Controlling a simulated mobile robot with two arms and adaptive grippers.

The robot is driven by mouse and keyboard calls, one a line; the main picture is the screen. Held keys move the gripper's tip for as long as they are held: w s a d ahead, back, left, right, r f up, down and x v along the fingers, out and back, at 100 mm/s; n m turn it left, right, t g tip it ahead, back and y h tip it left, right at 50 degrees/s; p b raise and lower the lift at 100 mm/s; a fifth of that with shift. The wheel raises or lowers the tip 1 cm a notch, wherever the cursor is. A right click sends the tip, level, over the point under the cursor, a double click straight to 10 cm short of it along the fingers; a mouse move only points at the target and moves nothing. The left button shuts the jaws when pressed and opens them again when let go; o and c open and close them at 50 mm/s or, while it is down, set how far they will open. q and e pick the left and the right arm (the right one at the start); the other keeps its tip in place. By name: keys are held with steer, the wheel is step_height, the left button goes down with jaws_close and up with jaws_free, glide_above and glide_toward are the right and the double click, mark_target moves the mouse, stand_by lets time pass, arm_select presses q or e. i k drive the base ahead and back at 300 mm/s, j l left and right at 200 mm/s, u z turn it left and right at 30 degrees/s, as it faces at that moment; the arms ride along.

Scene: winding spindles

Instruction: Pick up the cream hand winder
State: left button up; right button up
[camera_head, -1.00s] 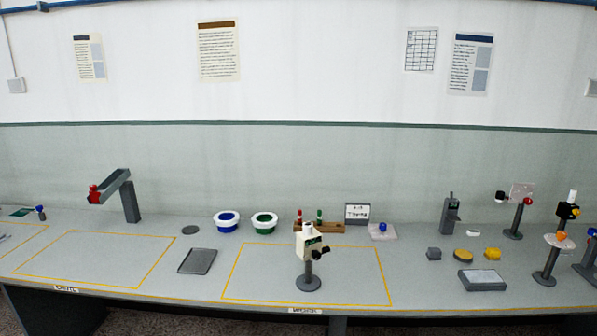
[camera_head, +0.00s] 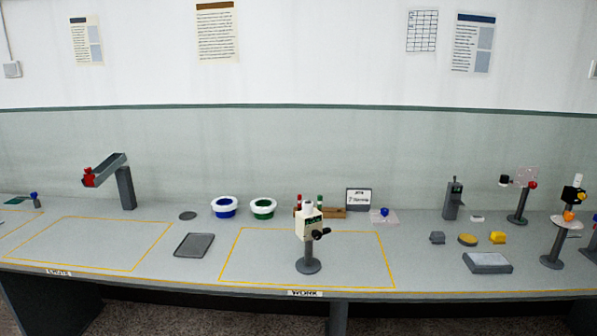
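The cream hand winder (camera_head: 310,223) is a cream block with a white top piece and a dark crank on its right side. It sits upright on a grey post with a round base, inside the yellow-outlined work area (camera_head: 370,287) at the middle of the bench. Neither of my grippers shows in the head view.
Blue-rimmed (camera_head: 224,207) and green-rimmed (camera_head: 263,208) white bowls and a wooden rack (camera_head: 334,212) stand behind the winder. A dark tray (camera_head: 194,245) lies to its left. A grey box (camera_head: 487,263) and several stands are at the right. The left outlined area (camera_head: 90,245) is clear.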

mark_target(308, 264)
steer(key=i+z, duration=0.1)
steer(key=i, duration=1.25)
